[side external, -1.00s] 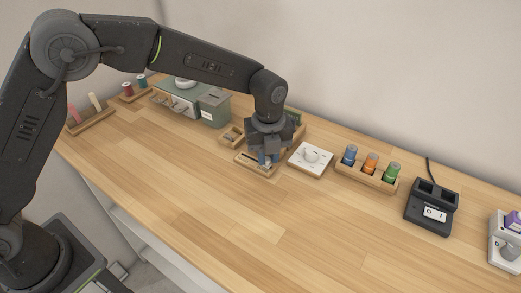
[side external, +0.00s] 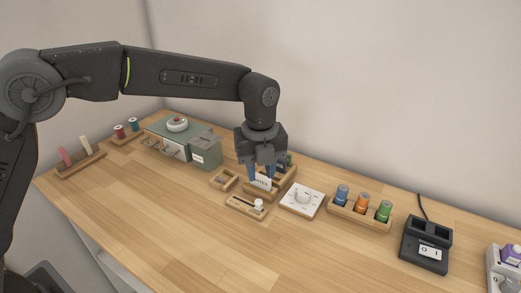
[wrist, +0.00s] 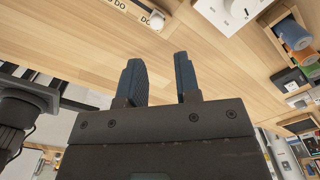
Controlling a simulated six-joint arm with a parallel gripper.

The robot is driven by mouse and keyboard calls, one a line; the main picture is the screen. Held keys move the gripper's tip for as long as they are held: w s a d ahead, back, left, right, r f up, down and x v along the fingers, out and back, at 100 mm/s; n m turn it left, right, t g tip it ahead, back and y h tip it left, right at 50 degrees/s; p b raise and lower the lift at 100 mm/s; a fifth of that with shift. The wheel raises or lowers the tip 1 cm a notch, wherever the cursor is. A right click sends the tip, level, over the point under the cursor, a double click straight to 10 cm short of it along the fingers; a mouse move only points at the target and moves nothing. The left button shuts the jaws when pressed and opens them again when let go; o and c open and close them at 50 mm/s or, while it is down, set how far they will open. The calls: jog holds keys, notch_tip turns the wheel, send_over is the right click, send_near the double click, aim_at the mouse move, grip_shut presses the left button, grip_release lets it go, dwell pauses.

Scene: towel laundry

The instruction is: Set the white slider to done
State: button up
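The white slider knob (side external: 259,203) sits at the right end of its low wooden slider base (side external: 238,206) on the table. The knob also shows in the wrist view (wrist: 157,20), at the end of the base beside partly cut-off lettering reading "DO". My gripper (side external: 262,176) hangs above and behind the slider base, apart from the knob. In the wrist view its two dark blue fingers (wrist: 160,78) stand apart with nothing between them. The fingers partly cover a white card behind them in the side view.
A white dial plate (side external: 302,201) lies right of the slider. A wooden rack (side external: 341,211) with blue, orange and green spools stands further right, then a black switch box (side external: 425,245). A green-grey box (side external: 205,151) stands left. The table front is clear.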

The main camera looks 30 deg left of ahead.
jog(key=shift+r, duration=2.7)
jog(key=s+a+r+n+t, duration=0.3)
jog(key=s+a+r+n, duration=0.4)
jog(key=s+a+n, duration=0.45)
jog(key=s+a+f+n+t, duration=0.1)
jog(key=s+a+f+n, duration=0.1)
jog(key=s+n, duration=0.5)
jog(key=s+a+f+n+t, duration=0.1)
jog(key=s+a+f+n, duration=0.2)
jog(key=s+n, duration=0.4)
jog(key=shift+s+a+n+t, duration=0.2)
jog(key=shift+a+n+t, duration=0.1)
jog(key=shift+a+n, duration=0.45)
